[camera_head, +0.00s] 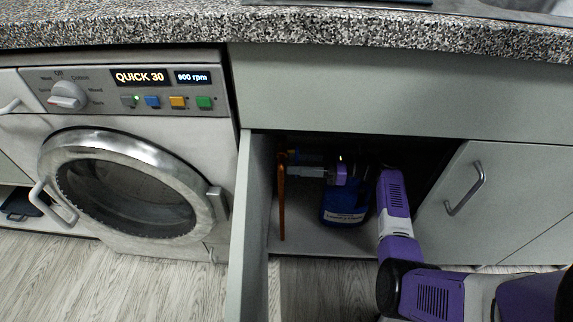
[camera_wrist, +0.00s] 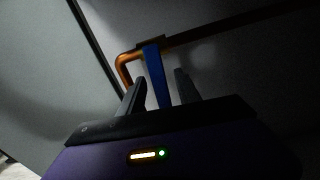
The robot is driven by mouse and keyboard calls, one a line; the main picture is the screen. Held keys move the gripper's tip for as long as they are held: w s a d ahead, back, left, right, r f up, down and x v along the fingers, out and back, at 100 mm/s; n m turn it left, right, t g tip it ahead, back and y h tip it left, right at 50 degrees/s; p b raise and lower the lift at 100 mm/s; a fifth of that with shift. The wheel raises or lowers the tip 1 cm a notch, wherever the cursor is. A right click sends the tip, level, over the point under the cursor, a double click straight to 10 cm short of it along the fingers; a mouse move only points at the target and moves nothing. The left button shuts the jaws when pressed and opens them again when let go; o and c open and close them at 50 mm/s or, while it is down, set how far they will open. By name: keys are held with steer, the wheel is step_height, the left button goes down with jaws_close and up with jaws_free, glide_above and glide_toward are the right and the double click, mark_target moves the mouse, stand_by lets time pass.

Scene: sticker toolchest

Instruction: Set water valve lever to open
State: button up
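The water valve lever (camera_wrist: 156,76) is a blue bar in the wrist view, hanging from a dark fitting beside the bent copper pipe (camera_wrist: 124,66). My gripper (camera_wrist: 160,84) has its two dark fingers apart, one on each side of the lever. A narrow gap seems to show beside the lever, so the fingers do not look closed on it. In the head view my gripper (camera_head: 308,172) reaches left inside the open cabinet, close to the copper pipe (camera_head: 282,198). The lever is small and dark there, and the valve body is hard to make out.
A blue bottle (camera_head: 343,207) stands on the cabinet floor just below my gripper. The open cabinet door (camera_head: 249,225) juts out on the left, beside the washing machine (camera_head: 125,185). The countertop (camera_head: 400,28) runs above.

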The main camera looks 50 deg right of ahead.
steer(key=shift+b+x, duration=0.4)
steer(key=shift+x, duration=1.25)
jaws_close()
